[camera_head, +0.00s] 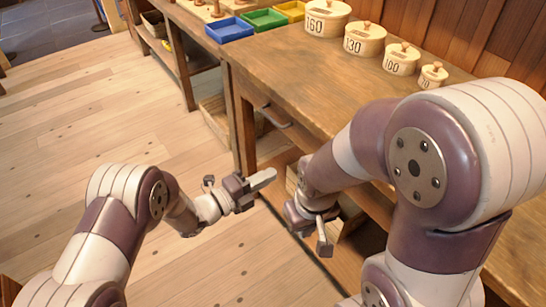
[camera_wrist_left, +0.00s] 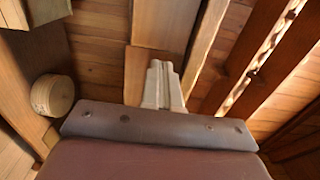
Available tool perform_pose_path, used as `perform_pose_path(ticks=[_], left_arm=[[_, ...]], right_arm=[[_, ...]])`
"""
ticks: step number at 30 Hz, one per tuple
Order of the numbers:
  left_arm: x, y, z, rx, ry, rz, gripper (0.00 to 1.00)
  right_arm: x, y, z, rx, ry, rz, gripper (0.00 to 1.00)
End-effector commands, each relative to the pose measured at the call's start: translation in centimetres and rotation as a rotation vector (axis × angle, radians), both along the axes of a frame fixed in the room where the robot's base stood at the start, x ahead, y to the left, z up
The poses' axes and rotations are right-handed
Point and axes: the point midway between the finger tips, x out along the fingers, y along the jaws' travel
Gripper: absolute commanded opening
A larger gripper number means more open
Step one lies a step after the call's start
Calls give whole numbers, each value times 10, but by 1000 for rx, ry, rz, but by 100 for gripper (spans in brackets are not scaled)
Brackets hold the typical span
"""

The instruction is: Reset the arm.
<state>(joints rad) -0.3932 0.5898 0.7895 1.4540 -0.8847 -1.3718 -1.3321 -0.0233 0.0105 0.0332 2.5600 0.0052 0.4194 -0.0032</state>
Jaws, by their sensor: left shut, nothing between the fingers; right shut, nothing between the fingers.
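My left gripper (camera_head: 262,179) points right in the head view, in front of the workbench, with its fingers together and nothing between them. Its closed pale fingers also show in the left wrist view (camera_wrist_left: 162,84). My right gripper (camera_head: 325,248) hangs pointing down, lower and to the right of the left one, near the bench's front. It is shut and empty. The two grippers are apart. My right arm covers part of the bench top.
The wooden workbench (camera_head: 285,75) carries several numbered round boxes, such as the one marked 160 (camera_head: 326,18). Blue (camera_head: 229,30), green (camera_head: 264,19) and yellow (camera_head: 291,9) trays stand at its far end. The wooden floor (camera_head: 110,115) at left is clear.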

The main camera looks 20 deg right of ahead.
Motion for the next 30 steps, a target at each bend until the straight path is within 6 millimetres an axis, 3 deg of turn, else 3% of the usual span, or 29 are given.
perform_pose_path(ticks=[8,11,13,14,16,18,21,24,28,29,30], left_arm=[[0,2,-3,-3,43,2,0],[9,15,-46,100,317,119,0],[13,50,-88,212,653,349,0],[14,75,-99,247,813,495,0],[4,143,-106,259,1154,867,0],[-23,199,-98,214,1402,1180,0],[-71,252,-77,112,1654,1520,0],[-119,286,-52,-9,1839,1775,0],[-175,312,-10,-225,2013,1978,0],[-177,319,5,-332,2014,1976,0],[-165,330,22,-447,1978,1954,0]], right_arm=[[0,0,0,0,0,0,0],[0,0,0,0,0,0,0],[0,0,0,0,0,0,0],[0,0,0,0,0,0,0],[0,0,0,0,1,0,0],[0,0,0,0,0,0,0],[0,0,0,0,0,0,0],[0,0,0,0,0,0,0],[0,0,0,0,0,0,0],[0,0,0,0,0,0,0],[0,0,0,0,0,0,0]])
